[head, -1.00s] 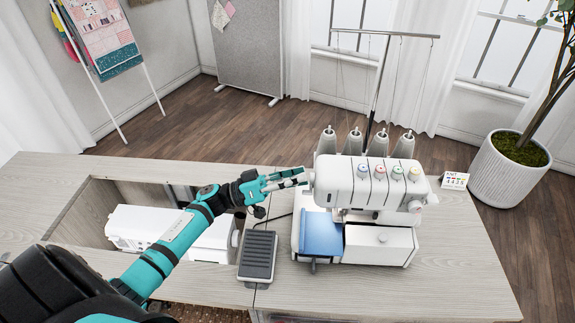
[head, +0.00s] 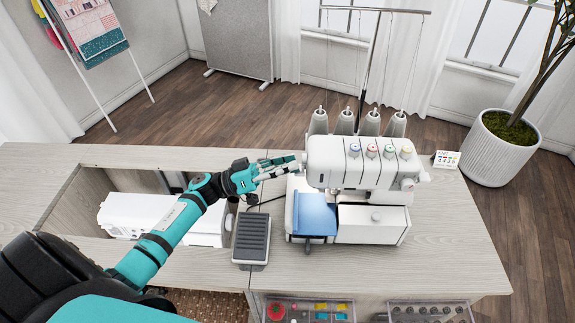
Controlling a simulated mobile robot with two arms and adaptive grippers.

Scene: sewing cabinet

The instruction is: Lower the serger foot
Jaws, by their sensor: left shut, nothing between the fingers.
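The white serger (head: 362,160) stands on the cabinet top, with coloured dials on its upper front and a blue plate (head: 314,214) at its lower left front. My left gripper (head: 297,166) is shut and empty, with its fingertips at the left end of the serger's upper body. I cannot tell whether the fingertips touch it. The serger foot and its lever are too small or hidden to make out. My right gripper is not in view.
A grey foot pedal (head: 252,238) lies left of the serger. A white sewing machine (head: 150,218) sits in the cabinet opening under my left arm. A small card (head: 446,159) stands right of the serger. Trays of supplies (head: 309,310) show below the front edge.

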